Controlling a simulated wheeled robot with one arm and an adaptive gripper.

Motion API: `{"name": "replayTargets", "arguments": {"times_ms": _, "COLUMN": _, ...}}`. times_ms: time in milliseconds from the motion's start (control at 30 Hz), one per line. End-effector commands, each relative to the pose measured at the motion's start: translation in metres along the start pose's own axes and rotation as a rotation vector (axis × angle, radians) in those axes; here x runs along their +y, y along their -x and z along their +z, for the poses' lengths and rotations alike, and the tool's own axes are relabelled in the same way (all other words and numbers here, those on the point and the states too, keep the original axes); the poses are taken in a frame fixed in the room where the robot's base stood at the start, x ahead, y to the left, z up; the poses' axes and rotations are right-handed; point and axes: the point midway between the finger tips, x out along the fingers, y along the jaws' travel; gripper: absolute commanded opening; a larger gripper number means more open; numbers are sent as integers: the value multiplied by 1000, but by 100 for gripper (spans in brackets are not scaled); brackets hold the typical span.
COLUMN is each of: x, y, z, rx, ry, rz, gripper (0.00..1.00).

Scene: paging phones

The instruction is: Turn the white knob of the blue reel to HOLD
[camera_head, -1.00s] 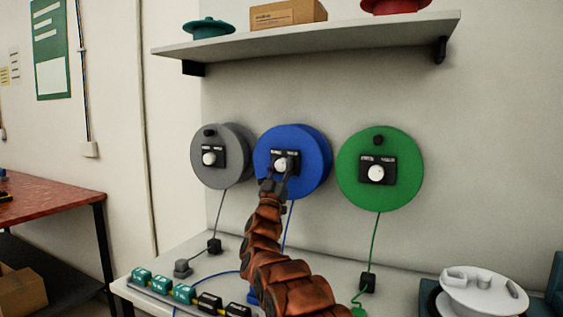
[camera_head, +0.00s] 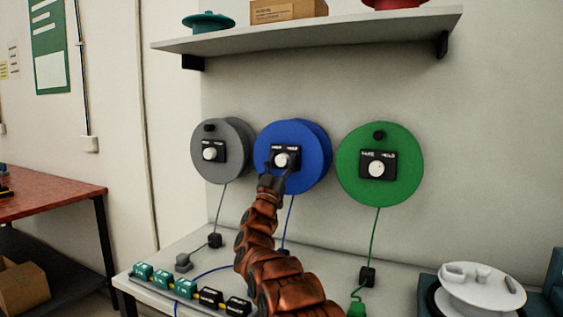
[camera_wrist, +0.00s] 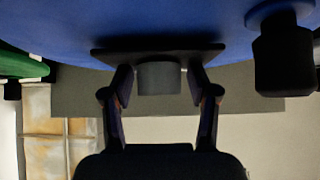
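The blue reel (camera_head: 312,157) hangs on the wall between a grey reel and a green reel. Its white knob (camera_head: 281,160) sits on a small black plate with two labels, the right one apparently HOLD. My gripper (camera_head: 279,166) reaches up to the knob, one finger on each side. In the wrist view the knob (camera_wrist: 159,78) looks grey in shadow and stands between my two fingertips (camera_wrist: 160,82), with a narrow gap on each side. The fingers are open around it, near the black plate (camera_wrist: 158,50). The knob's pointing direction cannot be told.
The grey reel (camera_head: 236,137) is close on the left, the green reel (camera_head: 401,150) on the right. A black handle (camera_wrist: 283,60) sticks out from the blue reel beside my fingers. A shelf (camera_head: 340,33) is above; the bench (camera_head: 205,238) below holds cables and tags.

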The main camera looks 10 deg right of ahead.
Motion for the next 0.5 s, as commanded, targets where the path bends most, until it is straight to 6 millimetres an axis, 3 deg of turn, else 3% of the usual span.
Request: {"name": "replayTargets", "arguments": {"times_ms": 500, "x": 0, "y": 5, "z": -1, "rx": 1, "ry": 0, "rz": 1, "gripper": 67}}
